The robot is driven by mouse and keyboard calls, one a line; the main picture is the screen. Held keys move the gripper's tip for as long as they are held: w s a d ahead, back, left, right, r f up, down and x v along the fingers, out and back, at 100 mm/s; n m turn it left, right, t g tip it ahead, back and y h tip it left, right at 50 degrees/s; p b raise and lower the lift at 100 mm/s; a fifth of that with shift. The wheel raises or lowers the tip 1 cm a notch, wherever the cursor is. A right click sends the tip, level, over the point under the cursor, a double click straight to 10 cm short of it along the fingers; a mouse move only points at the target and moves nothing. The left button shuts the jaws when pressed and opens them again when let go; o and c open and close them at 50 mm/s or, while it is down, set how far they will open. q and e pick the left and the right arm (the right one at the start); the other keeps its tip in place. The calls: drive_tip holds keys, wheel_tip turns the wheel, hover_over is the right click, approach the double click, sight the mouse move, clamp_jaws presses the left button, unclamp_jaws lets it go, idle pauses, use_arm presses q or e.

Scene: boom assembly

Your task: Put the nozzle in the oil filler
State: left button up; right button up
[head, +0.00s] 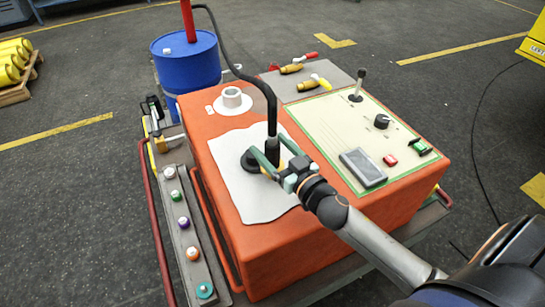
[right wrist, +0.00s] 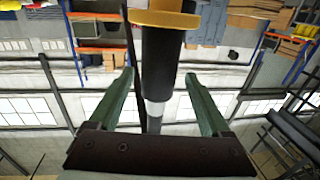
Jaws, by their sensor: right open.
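The black nozzle (head: 272,146) stands upright on the white cloth on top of the orange machine, its black hose rising from it. My right gripper (head: 267,143) is around the nozzle with its two green fingers apart, one on each side. In the right wrist view the nozzle (right wrist: 160,75) runs between the open fingers with gaps on both sides, and a yellow collar (right wrist: 165,19) shows on it. The oil filler (head: 232,98), a white ring-shaped neck, stands at the machine's back left corner, behind the nozzle. My left gripper is not in view.
A dark round disc (head: 251,161) lies beside the nozzle. The hose (head: 243,72) arches back towards the blue drum (head: 187,64). A control panel (head: 363,140) with a lever and knob is on the right. A strip of coloured knobs (head: 184,222) runs along the left.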

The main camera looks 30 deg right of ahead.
drive_tip(key=shift+w, duration=1.65)
drive_tip(key=shift+c, duration=0.4)
clamp_jaws()
